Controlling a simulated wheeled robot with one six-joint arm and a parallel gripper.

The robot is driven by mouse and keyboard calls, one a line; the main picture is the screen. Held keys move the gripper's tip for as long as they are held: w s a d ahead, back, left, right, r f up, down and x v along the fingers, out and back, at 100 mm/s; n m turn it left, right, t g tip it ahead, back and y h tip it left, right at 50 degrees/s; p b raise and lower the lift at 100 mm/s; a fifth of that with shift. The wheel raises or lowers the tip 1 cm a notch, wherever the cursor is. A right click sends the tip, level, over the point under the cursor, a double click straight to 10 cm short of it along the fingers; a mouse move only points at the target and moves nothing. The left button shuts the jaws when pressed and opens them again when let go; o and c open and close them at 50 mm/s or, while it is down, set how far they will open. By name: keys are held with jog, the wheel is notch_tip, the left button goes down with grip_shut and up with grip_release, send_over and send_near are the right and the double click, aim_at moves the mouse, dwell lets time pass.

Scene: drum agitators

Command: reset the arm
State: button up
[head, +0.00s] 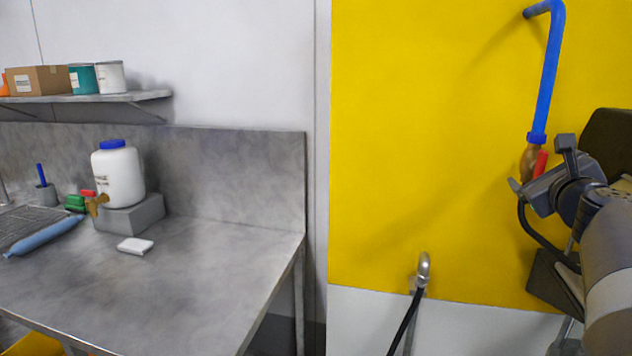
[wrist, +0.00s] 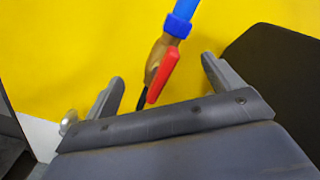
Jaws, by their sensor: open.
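My gripper (wrist: 160,85) is open and empty in the wrist view, its two fingers spread wide. Between and beyond the fingers is a brass valve (wrist: 155,55) with a red lever (wrist: 163,74), on the end of a blue pipe (wrist: 185,12). I cannot tell whether the fingers touch it. In the head view my gripper (head: 523,190) is at the right, close to the red lever (head: 541,163) below the blue pipe (head: 546,85). My gripper hides the lower part of the valve.
A yellow wall panel (head: 430,130) stands behind the pipe. A metal fitting (head: 423,270) with a black hose sits lower on the wall. A steel bench (head: 190,285) at the left holds a white jug (head: 118,175). A dark object (wrist: 270,60) is right of my gripper.

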jog(key=m+p, duration=0.2)
jog(key=m, duration=0.1)
jog(key=m+p, duration=0.2)
jog(key=shift+r, duration=0.25)
jog(key=m+p, duration=0.2)
jog(key=m, duration=0.1)
jog(key=shift+d+f, duration=0.1)
jog(key=shift+f, duration=0.05)
jog(key=shift+s+f, duration=0.1)
jog(key=shift+s, duration=0.35)
